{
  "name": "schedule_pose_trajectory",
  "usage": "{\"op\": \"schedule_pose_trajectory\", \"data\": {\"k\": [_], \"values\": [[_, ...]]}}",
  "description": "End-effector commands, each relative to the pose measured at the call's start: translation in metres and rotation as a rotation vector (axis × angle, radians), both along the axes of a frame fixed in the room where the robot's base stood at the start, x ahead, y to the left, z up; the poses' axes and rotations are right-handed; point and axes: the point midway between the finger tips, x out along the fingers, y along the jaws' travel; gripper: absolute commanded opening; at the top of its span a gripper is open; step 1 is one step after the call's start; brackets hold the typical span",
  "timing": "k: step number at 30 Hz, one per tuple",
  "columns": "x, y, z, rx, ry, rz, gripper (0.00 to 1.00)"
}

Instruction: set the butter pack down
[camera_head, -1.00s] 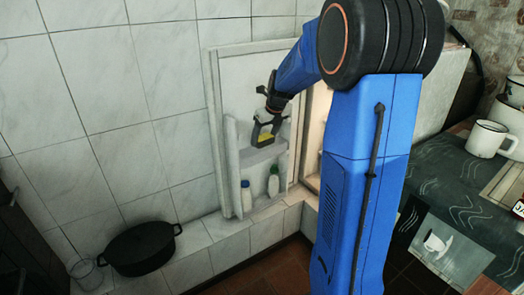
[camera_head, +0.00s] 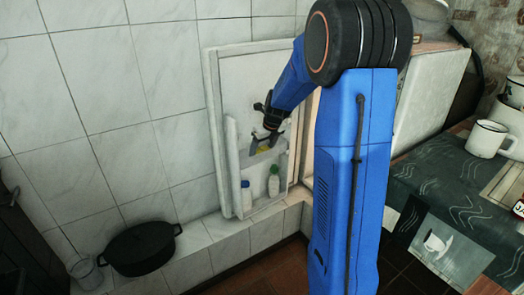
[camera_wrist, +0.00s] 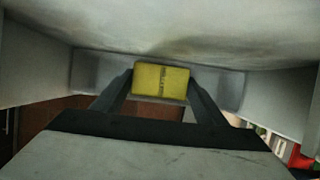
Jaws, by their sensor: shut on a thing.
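The butter pack is a yellow block (camera_wrist: 161,82) held between the two fingers of my gripper (camera_wrist: 160,88) in the wrist view. In the head view the yellow pack (camera_head: 264,149) shows only in part at my gripper (camera_head: 263,146), inside the upper door shelf (camera_head: 248,163) of the open fridge door (camera_head: 228,75). My gripper is shut on the pack. I cannot tell whether the pack's underside touches the shelf.
A blue-capped bottle (camera_head: 246,197) and a green-capped bottle (camera_head: 273,182) stand in the lower door shelf. A black pot (camera_head: 140,248) and a glass (camera_head: 86,272) are at the lower left. A white mug (camera_head: 488,139) stands on the counter at right.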

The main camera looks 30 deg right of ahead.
Motion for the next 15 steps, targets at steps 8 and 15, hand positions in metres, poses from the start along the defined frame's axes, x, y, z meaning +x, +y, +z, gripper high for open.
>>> {"op": "schedule_pose_trajectory", "data": {"k": [8,15], "values": [[0.0000,0.0000,-0.0018,0.000,0.000,0.000,0.83],[-0.0001,0.0000,-0.0019,0.000,0.000,0.000,0.85]]}}
